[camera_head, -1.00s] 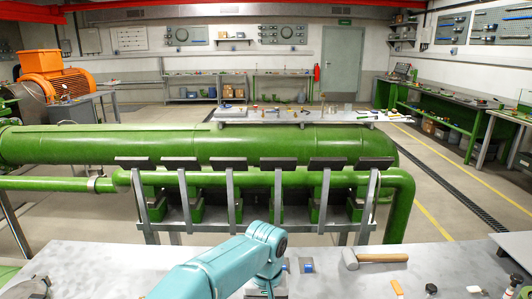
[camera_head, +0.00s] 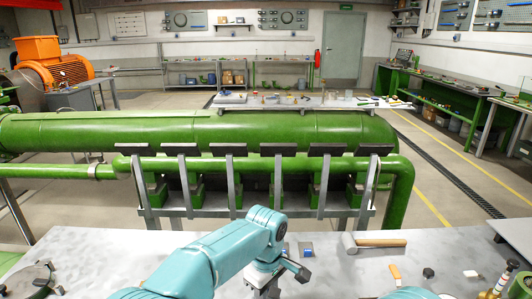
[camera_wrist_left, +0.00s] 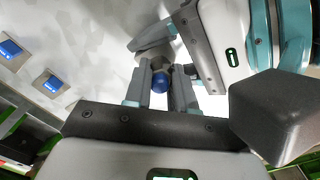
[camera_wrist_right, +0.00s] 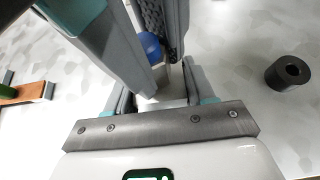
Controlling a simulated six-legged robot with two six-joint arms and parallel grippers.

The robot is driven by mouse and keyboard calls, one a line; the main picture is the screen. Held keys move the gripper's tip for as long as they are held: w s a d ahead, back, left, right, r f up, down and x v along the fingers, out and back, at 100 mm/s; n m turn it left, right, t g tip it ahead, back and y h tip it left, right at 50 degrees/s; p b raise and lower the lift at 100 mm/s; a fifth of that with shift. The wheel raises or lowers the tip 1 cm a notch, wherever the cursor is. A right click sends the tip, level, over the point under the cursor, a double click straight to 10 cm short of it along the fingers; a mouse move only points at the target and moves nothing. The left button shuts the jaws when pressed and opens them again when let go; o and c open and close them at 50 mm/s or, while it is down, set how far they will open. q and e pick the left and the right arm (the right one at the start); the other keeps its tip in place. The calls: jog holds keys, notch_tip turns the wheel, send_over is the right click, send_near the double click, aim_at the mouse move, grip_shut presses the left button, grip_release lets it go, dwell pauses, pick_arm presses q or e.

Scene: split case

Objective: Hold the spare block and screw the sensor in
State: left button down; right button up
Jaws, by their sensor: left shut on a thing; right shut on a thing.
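My left gripper (camera_wrist_left: 163,76) is shut on the sensor (camera_wrist_left: 160,84), a small grey part with a blue end, in the left wrist view. The sensor's blue side (camera_wrist_right: 150,44) also shows in the right wrist view, between the left fingers. My right gripper (camera_wrist_right: 160,92) is shut on what looks like the spare block (camera_wrist_right: 166,98), a pale piece mostly hidden by the fingers. The two grippers meet close together. Whether sensor and block touch or are threaded is hidden. In the head view my left arm covers this spot.
A hammer (camera_head: 375,242), an orange-tan piece (camera_head: 395,272) and a black knob (camera_head: 428,272) lie on the grey bench (camera_head: 90,250). A blue-faced block (camera_head: 305,249) stands near the arm. A black hollow cylinder (camera_wrist_right: 288,73) stands right of the grippers. A rack with green pipes stands behind.

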pick_arm(q)
jog(key=c, duration=1.2)
grip_release()
jog(key=shift+o, duration=0.2)
jog(key=shift+r, duration=0.1)
jog(key=shift+r, duration=3.45)
pick_arm(e)
jog(key=o, duration=1.3)
pick_arm(q)
jog(key=shift+f, duration=0.1)
pick_arm(e)
jog(key=shift+s, duration=0.1)
pick_arm(q)
jog(key=shift+f, duration=0.15)
pick_arm(e)
jog(key=shift+s+r, duration=0.25)
jog(key=shift+s, duration=0.15)
pick_arm(q)
jog(key=shift+f+b, duration=0.85)
jog(key=shift+b, duration=0.2)
pick_arm(e)
jog(key=shift+v, duration=3.95)
